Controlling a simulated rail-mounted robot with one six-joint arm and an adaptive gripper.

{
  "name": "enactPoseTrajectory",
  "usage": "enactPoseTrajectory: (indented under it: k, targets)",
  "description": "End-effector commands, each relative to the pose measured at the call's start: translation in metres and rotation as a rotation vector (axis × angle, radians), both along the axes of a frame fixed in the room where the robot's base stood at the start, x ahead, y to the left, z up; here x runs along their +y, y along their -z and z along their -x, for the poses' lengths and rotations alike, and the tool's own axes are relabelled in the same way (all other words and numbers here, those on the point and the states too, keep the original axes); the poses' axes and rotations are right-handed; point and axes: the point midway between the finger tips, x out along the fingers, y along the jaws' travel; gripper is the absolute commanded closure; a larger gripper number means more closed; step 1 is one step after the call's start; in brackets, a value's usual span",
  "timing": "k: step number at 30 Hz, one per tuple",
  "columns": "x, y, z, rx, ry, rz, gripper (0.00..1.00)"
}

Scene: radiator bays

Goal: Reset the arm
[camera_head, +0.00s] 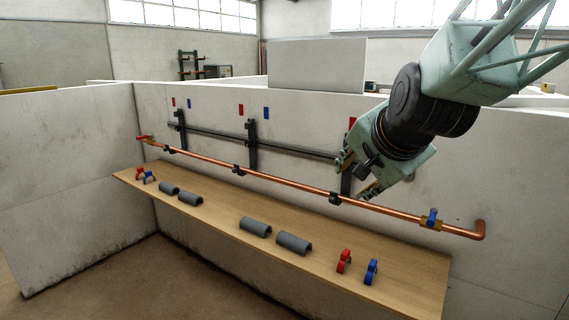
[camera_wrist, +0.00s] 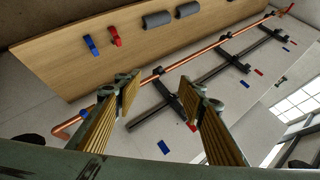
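My gripper (camera_head: 355,180) hangs at the upper right in the head view, in front of the bay wall near the copper pipe. In the wrist view my gripper (camera_wrist: 158,100) shows its two ribbed fingers wide apart with nothing between them. The copper pipe (camera_head: 290,190) runs along the wall in black clips. Part of the pipe and a black bracket are hidden behind the gripper in the head view.
A wooden shelf (camera_head: 210,215) below the pipe holds grey half-round sleeves (camera_head: 255,227) and red and blue clips (camera_head: 344,261). Black rail brackets (camera_head: 252,145) stand out from the wall. A blue-handled valve (camera_head: 432,218) sits near the pipe's right end.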

Motion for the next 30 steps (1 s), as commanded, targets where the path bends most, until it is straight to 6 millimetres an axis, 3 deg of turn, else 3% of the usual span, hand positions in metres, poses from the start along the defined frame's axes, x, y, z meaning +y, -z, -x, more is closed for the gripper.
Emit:
enactPoseTrajectory:
  k: [30]
  targets:
    - [-0.026, 0.022, 0.267, 0.308, -0.521, 0.443, 0.63]
